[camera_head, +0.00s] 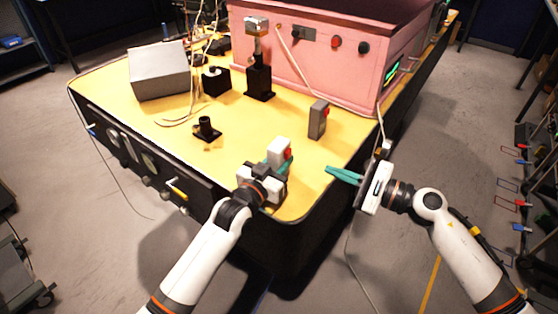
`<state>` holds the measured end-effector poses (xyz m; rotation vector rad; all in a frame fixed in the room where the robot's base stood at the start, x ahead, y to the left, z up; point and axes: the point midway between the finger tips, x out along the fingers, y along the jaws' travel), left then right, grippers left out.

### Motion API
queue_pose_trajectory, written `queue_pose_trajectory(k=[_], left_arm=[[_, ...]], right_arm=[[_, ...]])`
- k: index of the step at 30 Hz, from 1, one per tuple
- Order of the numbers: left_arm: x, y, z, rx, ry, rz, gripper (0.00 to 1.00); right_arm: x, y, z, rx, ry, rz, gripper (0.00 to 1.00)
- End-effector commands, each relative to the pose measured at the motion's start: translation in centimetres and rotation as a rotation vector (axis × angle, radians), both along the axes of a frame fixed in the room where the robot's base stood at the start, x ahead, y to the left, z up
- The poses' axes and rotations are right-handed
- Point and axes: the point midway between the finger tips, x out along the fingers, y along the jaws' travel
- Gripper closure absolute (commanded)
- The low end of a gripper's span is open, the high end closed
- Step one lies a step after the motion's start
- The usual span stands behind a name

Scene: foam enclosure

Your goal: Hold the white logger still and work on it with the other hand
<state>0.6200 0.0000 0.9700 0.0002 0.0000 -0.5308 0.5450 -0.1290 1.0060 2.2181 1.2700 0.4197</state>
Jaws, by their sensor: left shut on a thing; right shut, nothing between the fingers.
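The white logger (279,149) is a small white block with a red part on its right side. It is near the front right of the yellow table top (238,128). My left gripper (273,163) is shut on the logger, with its teal fingers around the lower part, which they partly hide. I cannot tell whether the logger touches the table. My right gripper (330,170) is shut and empty. Its teal fingertips point left, to the right of the logger and apart from it, near the table's right edge.
A grey block (318,119) stands upright behind the logger. A small black post (206,128) stands to the left, and a black stand (259,77) farther back. A grey box (159,73) is at the back left. A pink enclosure (318,62) fills the back right.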

Motion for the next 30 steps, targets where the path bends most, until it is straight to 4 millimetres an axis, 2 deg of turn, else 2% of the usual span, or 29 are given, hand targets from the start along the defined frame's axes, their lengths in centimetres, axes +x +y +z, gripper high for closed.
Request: queue_pose_trajectory(k=[13, 17, 20, 24, 30], left_arm=[[0.0, 0.0, -0.1, 0.001, 0.002, 0.0, 0.93], [0.0, 0.0, -0.1, 0.001, 0.002, 0.0, 0.93], [0.0, 0.0, -0.1, 0.001, 0.002, 0.0, 0.93], [0.0, 0.0, -0.1, 0.001, 0.002, 0.0, 0.93], [0.0, 0.0, -0.1, 0.001, 0.002, 0.0, 0.93]], right_arm=[[0.0, 0.1, 0.0, 0.005, 0.002, -0.001, 1.0], [-0.1, 0.8, 0.6, 0.085, 0.024, -0.032, 1.0], [-0.2, 1.7, 1.6, 0.239, 0.078, -0.094, 1.0], [-0.3, 2.2, 2.8, 0.533, 0.217, -0.232, 1.0], [-0.6, 1.4, 2.0, 0.895, 0.469, -0.432, 1.0]])
